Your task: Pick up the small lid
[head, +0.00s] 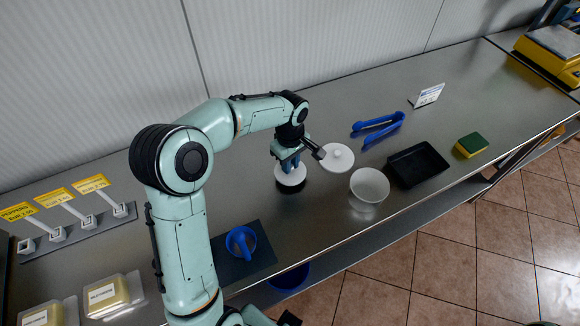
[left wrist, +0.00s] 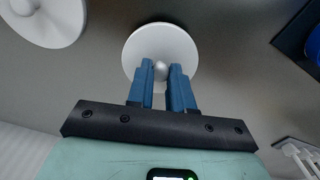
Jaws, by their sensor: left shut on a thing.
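The small lid (head: 291,177) is a white disc with a round knob, below my left gripper (head: 289,163) in the head view. In the left wrist view the lid (left wrist: 160,38) lies beyond the fingers, and its knob sits between the two blue fingertips (left wrist: 161,72). The gripper is shut on the knob. A dark patch shows under the lid's near edge; I cannot tell how far the lid is above the counter. A larger white lid (head: 337,157) with a knob lies just to the right; it also shows in the left wrist view (left wrist: 45,18).
On the steel counter (head: 450,90) stand a white bowl (head: 369,187), a black tray (head: 417,165), blue tongs (head: 378,128), a sponge (head: 471,145) and a sign (head: 427,95). A blue cup (head: 241,242) rests on a dark mat (head: 262,259) nearer the front left.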

